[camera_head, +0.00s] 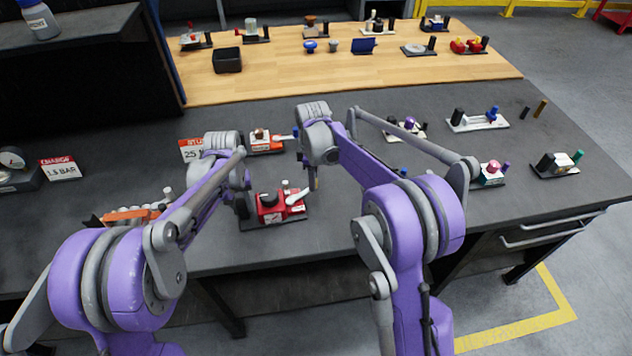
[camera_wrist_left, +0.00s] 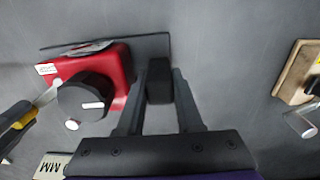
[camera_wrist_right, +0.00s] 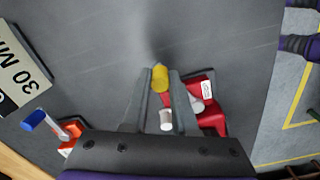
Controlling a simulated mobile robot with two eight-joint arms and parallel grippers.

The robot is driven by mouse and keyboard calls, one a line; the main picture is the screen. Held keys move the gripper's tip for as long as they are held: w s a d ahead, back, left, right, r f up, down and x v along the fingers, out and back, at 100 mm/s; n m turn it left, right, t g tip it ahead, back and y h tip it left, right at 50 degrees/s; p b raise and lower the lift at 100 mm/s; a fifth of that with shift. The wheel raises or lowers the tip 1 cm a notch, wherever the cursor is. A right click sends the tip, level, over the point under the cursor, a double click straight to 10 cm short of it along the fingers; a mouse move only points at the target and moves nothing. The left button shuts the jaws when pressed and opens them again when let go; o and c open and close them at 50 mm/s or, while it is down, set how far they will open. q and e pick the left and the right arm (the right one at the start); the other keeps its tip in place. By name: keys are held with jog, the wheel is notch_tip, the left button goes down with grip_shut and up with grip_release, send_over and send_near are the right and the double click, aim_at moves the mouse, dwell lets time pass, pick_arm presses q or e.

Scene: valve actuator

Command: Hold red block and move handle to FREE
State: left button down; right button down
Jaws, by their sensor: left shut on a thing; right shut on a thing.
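The red block (camera_head: 270,214) with a black round knob sits on a dark base plate near the table's front edge. In the left wrist view the red block (camera_wrist_left: 118,75) is just left of my fingers. My left gripper (camera_wrist_left: 158,78) is shut on a black upright post (camera_wrist_left: 159,92) beside the red block. The white handle (camera_head: 296,197) reaches right from the block. My right gripper (camera_wrist_right: 160,85) is shut on the yellow grip (camera_wrist_right: 160,76) at the handle's end; a white peg (camera_wrist_right: 166,120) stands near it. No FREE mark is legible.
A similar orange-and-white device (camera_head: 264,141) stands behind, beside a red-and-white sign (camera_head: 191,150). Other small devices stand on the right, such as a black one with a green knob (camera_head: 556,164). The dark tabletop (camera_head: 330,245) is clear in front of the red block.

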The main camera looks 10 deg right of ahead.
pick_arm(q)
jog(key=shift+s+d+f, duration=0.15)
jog(key=shift+s+f, duration=0.05)
pick_arm(e)
jog(key=shift+w+a+f, duration=0.1)
jog(key=shift+w+a, duration=0.1)
jog(key=c, duration=0.7)
grip_release()
notch_tip(320, 180, up, 12)
jog(key=shift+s, duration=0.1)
